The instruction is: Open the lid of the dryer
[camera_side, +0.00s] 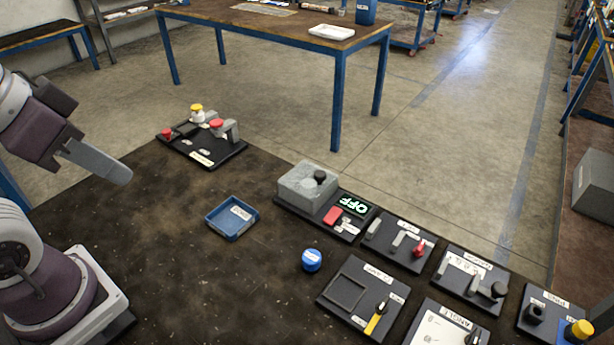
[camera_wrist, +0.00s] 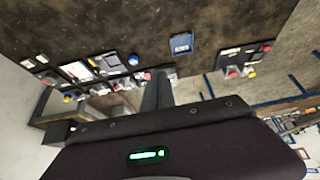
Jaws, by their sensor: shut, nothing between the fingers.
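The dryer is a grey box (camera_side: 308,187) with a dark round knob on its top, on a black base plate. Its lid looks closed. Beside it on the same plate are a red button (camera_side: 333,215) and a display (camera_side: 355,205) that reads OFF. My gripper (camera_side: 120,172) is at the left of the side view, raised above the table and well apart from the dryer. Its fingers are together and hold nothing. In the wrist view, the fingers (camera_wrist: 157,92) partly cover the dryer's area, so its lid is not clear there.
A blue tray (camera_side: 232,218) and a blue round object (camera_side: 312,260) lie left of and in front of the dryer. A black station (camera_side: 203,150) with red and yellow knobs is behind. Several black panels fill the right front. The table's left middle is clear.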

